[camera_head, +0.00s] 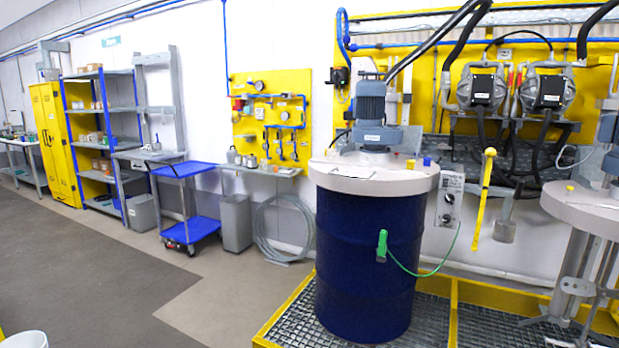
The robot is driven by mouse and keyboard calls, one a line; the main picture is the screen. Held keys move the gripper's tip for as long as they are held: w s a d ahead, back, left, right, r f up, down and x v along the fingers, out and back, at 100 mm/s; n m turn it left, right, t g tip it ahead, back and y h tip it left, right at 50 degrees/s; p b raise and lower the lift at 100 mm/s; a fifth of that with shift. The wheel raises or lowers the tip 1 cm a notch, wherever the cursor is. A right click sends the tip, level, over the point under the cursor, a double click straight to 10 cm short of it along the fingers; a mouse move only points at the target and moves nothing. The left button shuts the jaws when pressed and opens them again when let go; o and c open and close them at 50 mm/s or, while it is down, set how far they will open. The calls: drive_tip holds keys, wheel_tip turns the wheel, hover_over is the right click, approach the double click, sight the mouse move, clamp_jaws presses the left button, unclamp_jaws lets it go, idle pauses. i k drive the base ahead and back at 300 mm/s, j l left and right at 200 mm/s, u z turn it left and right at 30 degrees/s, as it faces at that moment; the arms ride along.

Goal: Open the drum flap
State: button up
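A dark blue drum (362,260) stands upright on a metal grating. Its pale grey lid (400,182) carries a blue-grey agitator motor (371,120) at the back. A thin-outlined patch at the front left of the lid looks like the flap (352,173). It seems to lie flat with the lid, but it is too small to tell for sure. A yellow and a blue cap sit on the lid to the right of the motor. My gripper is not in view.
A green clamp (382,245) with a cable hangs on the drum's front right side. A second agitator lid (585,208) stands at the right. The yellow-edged grating (290,318) lies under the drum. A blue trolley (187,200) and grey bin (235,222) stand left.

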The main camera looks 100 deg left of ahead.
sight(346, 179)
drive_tip(key=u, duration=3.25)
